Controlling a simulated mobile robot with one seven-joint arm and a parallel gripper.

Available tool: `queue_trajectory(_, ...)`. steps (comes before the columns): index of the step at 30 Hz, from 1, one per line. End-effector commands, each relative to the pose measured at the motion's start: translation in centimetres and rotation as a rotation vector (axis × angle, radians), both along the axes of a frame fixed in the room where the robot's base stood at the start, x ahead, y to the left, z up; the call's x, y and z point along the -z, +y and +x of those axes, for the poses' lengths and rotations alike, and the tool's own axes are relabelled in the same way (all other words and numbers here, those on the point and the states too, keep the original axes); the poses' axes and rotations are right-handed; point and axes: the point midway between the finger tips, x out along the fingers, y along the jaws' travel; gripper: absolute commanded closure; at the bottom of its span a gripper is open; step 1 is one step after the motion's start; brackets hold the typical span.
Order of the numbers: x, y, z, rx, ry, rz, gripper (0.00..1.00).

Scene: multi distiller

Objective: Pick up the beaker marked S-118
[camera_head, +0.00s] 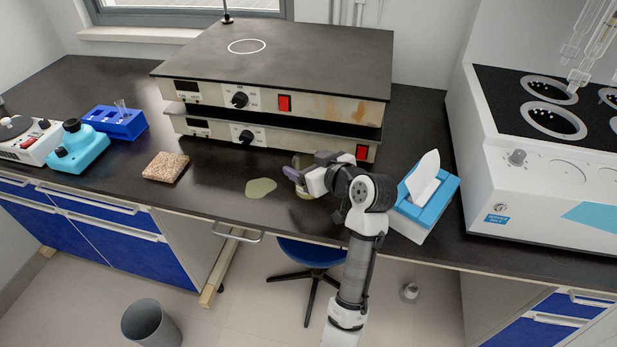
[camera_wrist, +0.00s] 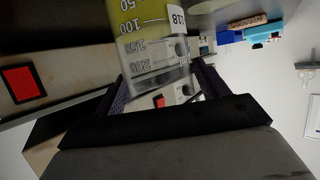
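A clear graduated beaker (camera_wrist: 150,45) holds yellow liquid and fills the upper middle of the wrist view. Its white label (camera_wrist: 179,18) shows "118"; the rest of the label is cut off. In the head view the beaker (camera_head: 304,161) is mostly hidden behind my gripper (camera_head: 293,176), at the front of the bench. My gripper (camera_wrist: 163,82) has its two dark fingers on either side of the beaker. I cannot tell whether both fingers press on the glass, nor whether the beaker's base touches the bench.
Stacked hot plates (camera_head: 275,75) stand close behind my gripper. A yellowish patch (camera_head: 260,188) lies on the bench to its left. A tissue box (camera_head: 426,203) is close on the right, before a large white apparatus (camera_head: 560,190). A brown block (camera_head: 166,167) and blue rack (camera_head: 118,122) are further left.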

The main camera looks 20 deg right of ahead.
Motion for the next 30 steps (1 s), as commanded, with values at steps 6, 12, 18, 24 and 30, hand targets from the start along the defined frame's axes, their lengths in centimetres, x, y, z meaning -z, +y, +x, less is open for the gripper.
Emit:
queue_trajectory(6,0.0,0.0,0.0,0.0,0.0,0.0,0.56)
queue_trajectory(12,-0.1,0.0,0.0,0.0,-0.001,0.0,0.68)
queue_trajectory(18,-0.2,0.0,0.0,0.0,-0.001,-0.001,0.68)
queue_trajectory(24,-0.7,0.0,0.0,0.0,-0.002,0.0,0.68)
queue_trajectory(30,-2.1,0.0,0.0,-0.001,-0.003,-0.002,0.68)
